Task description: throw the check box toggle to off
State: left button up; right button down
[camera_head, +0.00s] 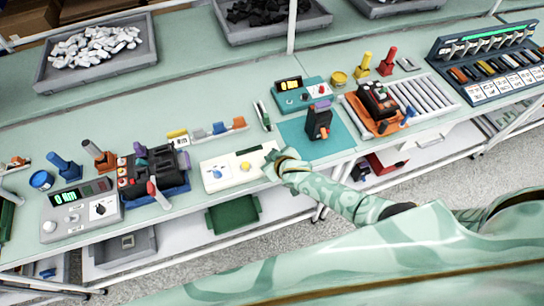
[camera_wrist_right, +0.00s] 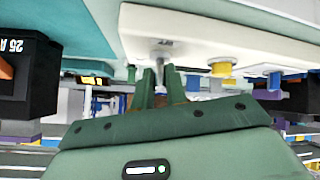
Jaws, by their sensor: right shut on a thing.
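The check box (camera_head: 235,172) is a cream-white box in the middle of the bench, with a yellow button and a blue-white knob on top. Its pale body also fills the top of the right wrist view (camera_wrist_right: 220,32). The check box toggle (camera_wrist_right: 161,47) is a small grey metal lever standing out from the box face. My right gripper (camera_wrist_right: 161,75) is shut on the toggle, its green fingertips on either side of it. In the head view the right gripper (camera_head: 276,160) is at the box's right end and hides the toggle. My left gripper is not in view.
A black breaker (camera_head: 318,122) stands on a teal mat (camera_head: 300,148) right of the box; it shows close by in the wrist view (camera_wrist_right: 22,75). A teal meter (camera_head: 300,95) is behind. A dark fixture (camera_head: 150,175) and grey meter (camera_head: 82,212) stand left.

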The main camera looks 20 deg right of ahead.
jog(key=c, duration=1.5)
grip_release()
jog(key=shift+s+a+f, duration=0.1)
jog(key=shift+s+f, duration=0.05)
jog(key=shift+f, duration=0.05)
jog(key=shift+o, duration=0.3)
jog(key=shift+r, duration=0.1)
jog(key=shift+r, duration=0.1)
jog(key=p+v, duration=0.5)
jog(key=v, duration=1.1)
jog(key=shift+s+a, duration=0.1)
